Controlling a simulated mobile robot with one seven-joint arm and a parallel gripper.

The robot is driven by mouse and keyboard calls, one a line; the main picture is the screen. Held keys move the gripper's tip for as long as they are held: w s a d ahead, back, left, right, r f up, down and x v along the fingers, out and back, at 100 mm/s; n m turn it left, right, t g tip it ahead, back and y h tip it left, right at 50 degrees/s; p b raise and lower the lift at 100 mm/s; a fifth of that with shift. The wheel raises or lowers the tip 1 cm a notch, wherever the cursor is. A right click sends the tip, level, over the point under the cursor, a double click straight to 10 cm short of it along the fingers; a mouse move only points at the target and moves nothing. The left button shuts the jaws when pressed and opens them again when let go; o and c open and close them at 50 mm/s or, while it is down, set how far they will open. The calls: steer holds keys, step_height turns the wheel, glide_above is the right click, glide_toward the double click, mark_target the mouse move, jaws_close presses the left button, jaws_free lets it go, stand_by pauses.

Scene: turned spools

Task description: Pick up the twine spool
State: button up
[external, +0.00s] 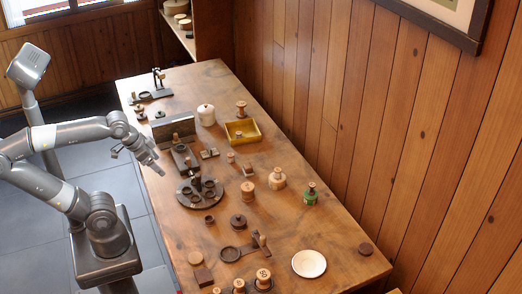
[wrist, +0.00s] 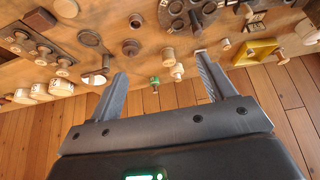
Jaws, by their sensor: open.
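Several turned wooden pieces look like spools, and I cannot tell for sure which one is the twine spool. A tan spool-shaped piece (external: 241,108) stands at the yellow tray; it also shows in the wrist view (wrist: 281,56). A light wooden piece (external: 247,190) stands mid-table, with a pale bottle-shaped piece (external: 277,178) and a green-bodied piece (external: 311,193) to its right. The green piece also shows in the wrist view (wrist: 154,81). My gripper (wrist: 160,67) is open and empty. In the external view, my gripper (external: 144,153) is above the table's left edge, apart from these pieces.
The yellow tray (external: 255,136) lies near the wall. A dark round holder (external: 187,203) with cups and an upright board (external: 174,130) stand near the left edge. A white plate (external: 309,263) lies at the front right. Bare wood surrounds the green piece.

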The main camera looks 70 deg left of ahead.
steer(key=w+d+r+n+g+h, duration=0.1)
steer(key=w+d+n+g+h, duration=0.15)
steer(key=w+n+h, duration=0.45)
steer(key=w+d+n+g+h, duration=0.25)
steer(key=w+n, duration=0.25)
steer(key=w, duration=0.4)
steer(key=w+a+n+t+h, duration=0.2)
steer(key=w+a+n+h, duration=0.2)
steer(key=w, duration=0.3)
steer(key=w+a+n+t+h, duration=0.2)
steer(key=w+a+n+h, duration=0.25)
steer(key=w, duration=0.35)
step_height(320, 180, down, 2)
steer(key=a, duration=0.1)
glide_toward(252, 192)
steer(key=shift+w+d+r+n+y, duration=0.15)
steer(key=shift+d+r, duration=0.15)
steer(key=shift+d, duration=0.15)
steer(key=shift+s+d+r+n+y, duration=0.15)
steer(key=shift+d+r, duration=0.1)
steer(key=shift+d, duration=0.2)
steer(key=shift+w+d+f, duration=0.1)
steer(key=shift+w+d, duration=0.05)
steer(key=shift+d, duration=0.1)
steer(key=x, duration=0.7)
steer(key=shift+w+f, duration=0.1)
steer(key=shift+a, duration=0.1)
steer(key=c, duration=1.1)
